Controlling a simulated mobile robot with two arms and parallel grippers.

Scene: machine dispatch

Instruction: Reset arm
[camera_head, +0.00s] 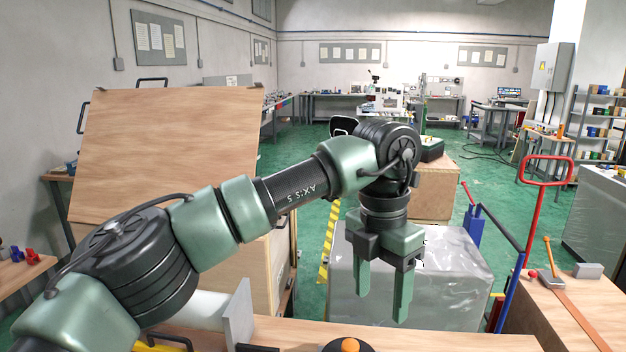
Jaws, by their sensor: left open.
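My left gripper (383,290) is at the end of the green and black arm that comes in from the left. Its two green fingers point down and stand apart, with nothing between them. It hangs in front of a grey wrapped block (450,285), above the near wooden surface's far edge. The arm reaches across the middle of the view. My right gripper is not in view.
A wooden surface (480,341) runs along the front, with a dark round thing with an orange knob (350,345) on it. A large wooden panel (165,150) stands at left. A red-handled cart (548,172) is at right.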

